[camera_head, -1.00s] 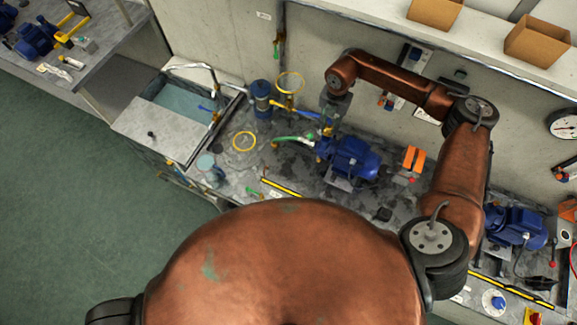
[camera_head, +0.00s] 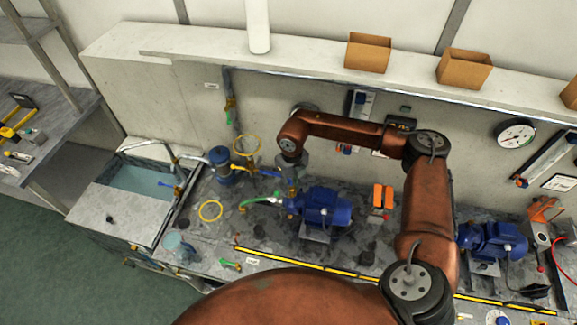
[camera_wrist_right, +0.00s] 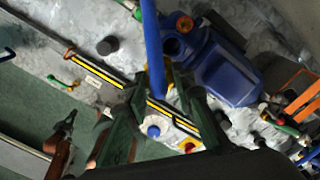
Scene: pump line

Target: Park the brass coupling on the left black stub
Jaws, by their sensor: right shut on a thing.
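My right gripper (camera_head: 292,185) points down beside the left end of the blue pump (camera_head: 325,206). In the right wrist view its dark green fingers (camera_wrist_right: 166,105) are closed in around the brass coupling (camera_wrist_right: 171,76), mostly hidden by the fingers and by a blue hose (camera_wrist_right: 151,40) rising between them. The left black stub (camera_head: 260,230) is a short dark cylinder on the bench, left of the pump and behind the striped strip; it also shows in the right wrist view (camera_wrist_right: 107,45). Another dark stub (camera_head: 367,257) stands front right of the pump. My left gripper is out of view.
A yellow ring (camera_head: 210,211) lies on the bench, and a blue cylinder (camera_head: 221,166) stands behind. A yellow-black strip (camera_head: 300,264) edges the front. A sink (camera_head: 145,181) is at left. Bench around the left stub looks clear.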

